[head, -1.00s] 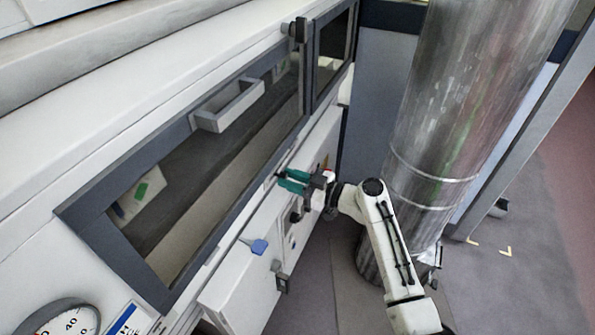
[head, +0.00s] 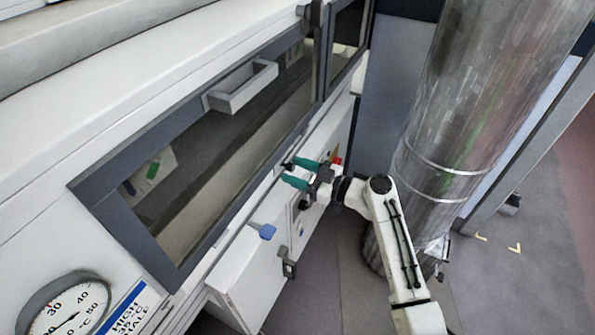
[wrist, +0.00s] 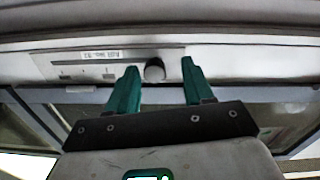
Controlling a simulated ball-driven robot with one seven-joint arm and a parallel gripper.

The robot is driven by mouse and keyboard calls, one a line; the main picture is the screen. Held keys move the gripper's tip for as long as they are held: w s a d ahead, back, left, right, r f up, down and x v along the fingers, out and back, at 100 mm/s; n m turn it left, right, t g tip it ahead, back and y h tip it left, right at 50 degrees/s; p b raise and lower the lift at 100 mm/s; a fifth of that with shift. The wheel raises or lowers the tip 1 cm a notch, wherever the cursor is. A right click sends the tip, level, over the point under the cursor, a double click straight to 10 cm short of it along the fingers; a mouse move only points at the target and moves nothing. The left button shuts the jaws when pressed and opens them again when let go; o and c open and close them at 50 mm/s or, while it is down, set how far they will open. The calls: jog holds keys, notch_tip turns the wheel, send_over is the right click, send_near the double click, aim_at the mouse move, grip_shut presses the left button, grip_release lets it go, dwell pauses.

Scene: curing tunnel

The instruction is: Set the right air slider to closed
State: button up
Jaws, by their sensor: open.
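My gripper (head: 290,172) has two green fingers, spread open, and reaches to the white front panel below the long window. In the wrist view, a dark rounded knob (wrist: 154,70) stands between the open fingertips (wrist: 160,66), nearer the left finger, with a gap on both sides. It sits at the right part of a pale slider plate (wrist: 95,65) with a small printed label and marks. In the head view, a small dark knob (head: 287,166) shows by the fingertips.
A grey handle (head: 240,88) juts from the window frame above. A dark latch (head: 289,263) is on the lower panel, and a red part (head: 337,161) sits behind my gripper. A thick metal duct (head: 440,130) stands close at right. A dial gauge (head: 68,308) is lower left.

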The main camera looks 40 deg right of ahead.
jog(key=b+v, duration=0.2)
jog(key=v, duration=0.8)
jog(key=shift+s+b, duration=0.35)
jog(key=shift+b, duration=0.05)
jog(key=shift+d, duration=0.1)
jog(key=s+a+f+m+g, duration=0.1)
jog(key=s+a+f+g, duration=0.2)
jog(key=a+f+g, duration=0.3)
jog(key=s+a+f+g, duration=0.35)
jog(key=a+f, duration=0.25)
jog(key=a, duration=0.2)
jog(key=s+m+g+h, duration=0.5)
jog(key=s+g+h, duration=0.1)
jog(key=s, duration=0.8)
jog(key=shift+s+f, duration=0.4)
jog(key=shift+f, duration=0.05)
jog(key=shift+o, duration=0.4)
jog(key=shift+g, duration=0.25)
dwell(0.6)
